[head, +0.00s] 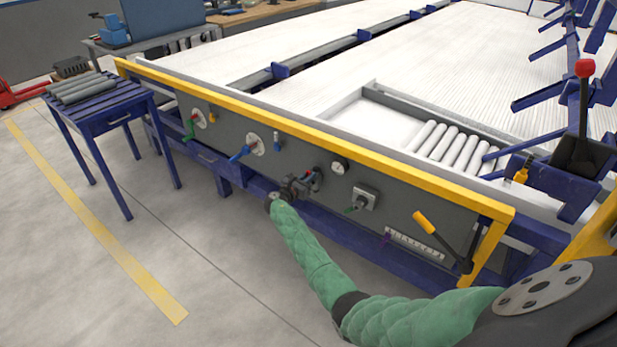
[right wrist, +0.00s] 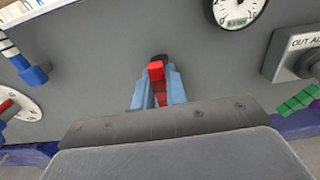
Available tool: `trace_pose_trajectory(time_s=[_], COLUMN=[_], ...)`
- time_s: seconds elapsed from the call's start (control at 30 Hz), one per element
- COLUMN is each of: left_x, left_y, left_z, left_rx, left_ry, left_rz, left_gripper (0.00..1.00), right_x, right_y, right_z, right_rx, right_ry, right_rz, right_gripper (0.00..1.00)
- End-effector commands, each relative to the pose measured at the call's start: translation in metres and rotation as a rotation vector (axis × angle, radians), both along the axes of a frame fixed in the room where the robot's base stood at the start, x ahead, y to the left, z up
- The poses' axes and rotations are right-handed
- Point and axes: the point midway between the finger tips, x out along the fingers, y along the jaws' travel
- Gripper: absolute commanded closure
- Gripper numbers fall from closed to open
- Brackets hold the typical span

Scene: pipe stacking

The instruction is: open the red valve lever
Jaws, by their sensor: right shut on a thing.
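The red valve lever (right wrist: 156,72) points toward the camera in the right wrist view, on the grey front panel. My right gripper (right wrist: 157,92) has its two blue-grey fingers on either side of the lever and is shut on it. In the head view my right gripper (head: 303,184) is at the panel, at the end of the green-sleeved arm. There the gripper mostly hides the lever and its valve body. My left gripper is not in view.
A yellow rail (head: 300,133) runs above. The floor in front is clear.

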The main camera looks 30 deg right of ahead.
Motion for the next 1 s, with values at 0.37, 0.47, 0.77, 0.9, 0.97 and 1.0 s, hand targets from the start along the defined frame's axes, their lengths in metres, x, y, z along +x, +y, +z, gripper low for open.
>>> trace_pose_trajectory(time_s=[0.37, 0.47, 0.77, 0.9, 0.97, 1.0], left_x=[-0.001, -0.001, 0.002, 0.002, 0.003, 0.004], left_y=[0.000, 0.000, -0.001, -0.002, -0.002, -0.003], left_z=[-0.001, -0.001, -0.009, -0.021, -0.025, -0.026], left_rx=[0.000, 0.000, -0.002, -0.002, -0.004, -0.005], left_ry=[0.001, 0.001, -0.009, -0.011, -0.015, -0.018], left_rz=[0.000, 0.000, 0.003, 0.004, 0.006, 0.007], left_gripper=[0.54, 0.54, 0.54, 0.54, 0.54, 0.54], right_x=[0.000, 0.000, -0.012, -0.020, -0.023, -0.025], right_y=[0.001, 0.001, 0.031, 0.051, 0.058, 0.062], right_z=[-0.001, -0.001, -0.003, -0.002, -0.002, -0.002], right_rx=[0.001, 0.000, 0.001, 0.002, 0.001, 0.001], right_ry=[0.001, 0.000, 0.000, 0.000, 0.000, 0.000], right_rz=[0.001, 0.001, 0.003, 0.003, 0.003, 0.003], right_gripper=[0.65, 0.65, 0.65, 0.65, 0.65, 0.65])
